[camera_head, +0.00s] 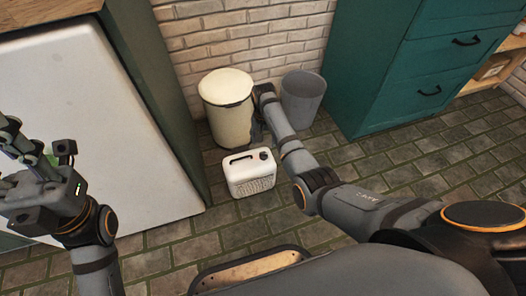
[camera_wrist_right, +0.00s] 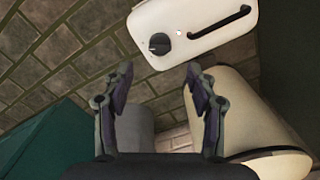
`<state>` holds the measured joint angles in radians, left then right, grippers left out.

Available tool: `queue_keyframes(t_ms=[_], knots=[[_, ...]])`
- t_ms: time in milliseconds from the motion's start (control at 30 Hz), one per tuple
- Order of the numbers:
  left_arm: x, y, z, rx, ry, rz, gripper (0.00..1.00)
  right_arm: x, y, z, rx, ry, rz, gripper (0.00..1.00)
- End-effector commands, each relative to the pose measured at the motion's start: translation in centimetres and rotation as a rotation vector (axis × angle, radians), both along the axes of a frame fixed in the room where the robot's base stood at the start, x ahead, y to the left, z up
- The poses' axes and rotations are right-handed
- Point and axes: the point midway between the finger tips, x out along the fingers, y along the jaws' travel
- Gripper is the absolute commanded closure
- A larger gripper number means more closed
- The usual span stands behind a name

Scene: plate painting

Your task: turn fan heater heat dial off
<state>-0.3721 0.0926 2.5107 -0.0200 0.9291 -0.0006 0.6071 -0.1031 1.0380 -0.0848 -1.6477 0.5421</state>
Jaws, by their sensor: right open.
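The fan heater (camera_head: 250,181) is a small white box with a dark carry handle and a grille on its front. It stands on the tiled floor in the middle of the head view. Its round dark heat dial (camera_head: 264,155) sits on the top face, beside the handle. In the right wrist view the heater (camera_wrist_right: 205,22) is at the top, with the dial (camera_wrist_right: 160,43) facing me. My right gripper (camera_wrist_right: 158,72) is open and empty, its fingertips apart on either side below the dial, not touching it. My left gripper (camera_head: 28,160) is at the left edge, partly cut off.
A cream bin (camera_head: 230,118) and a grey bin (camera_head: 303,97) stand behind the heater by the brick wall. A teal cabinet (camera_head: 385,75) is at the right, and a white-fronted appliance (camera_head: 110,120) at the left. The floor (camera_head: 310,235) in front of the heater is clear.

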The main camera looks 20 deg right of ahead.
Motion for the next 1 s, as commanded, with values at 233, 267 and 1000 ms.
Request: queue_keyframes(t_ms=[233, 267, 1000], knots=[[0.1, -0.1, -4.0, 0.001, -0.001, 0.022, 0.60, -0.1, 0.0, -6.2, 0.000, 0.001, 0.000, 0.42], [0.2, -0.1, -4.3, 0.001, 0.000, 0.024, 0.60, -0.1, 0.0, -6.7, 0.000, 0.001, 0.000, 0.42], [0.2, -0.2, -5.2, 0.004, -0.001, 0.036, 0.60, 0.0, 0.0, -8.5, 0.000, 0.000, 0.000, 0.75]])
